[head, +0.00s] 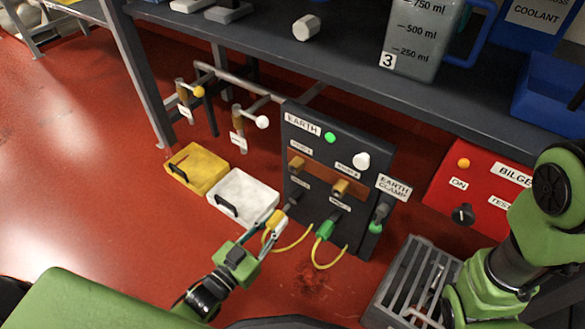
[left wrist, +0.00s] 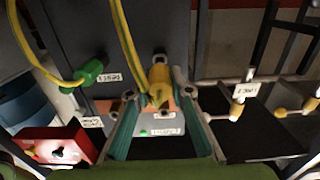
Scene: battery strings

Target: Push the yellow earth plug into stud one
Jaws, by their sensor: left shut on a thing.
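The yellow earth plug (head: 275,219) with its yellow cable is at the lower left of the dark EARTH panel (head: 316,222). My left gripper (head: 268,232) is shut on it; in the left wrist view the plug (left wrist: 160,78) sits between the fingers (left wrist: 157,100). Its nose points at the dark left socket (head: 293,200); I cannot tell whether it has entered. The small stud labels are too blurred to read surely. A green plug (head: 325,229) is at the right socket, also in the left wrist view (left wrist: 88,72). My right arm shows at the right; its gripper does not.
A yellow bin (head: 182,181) and a white bin (head: 262,212) lie left of the panel. A red BILGE box (head: 480,180) and a grey slatted crate (head: 408,262) stand to the right. A shelf (head: 300,72) is above. The red floor at left is clear.

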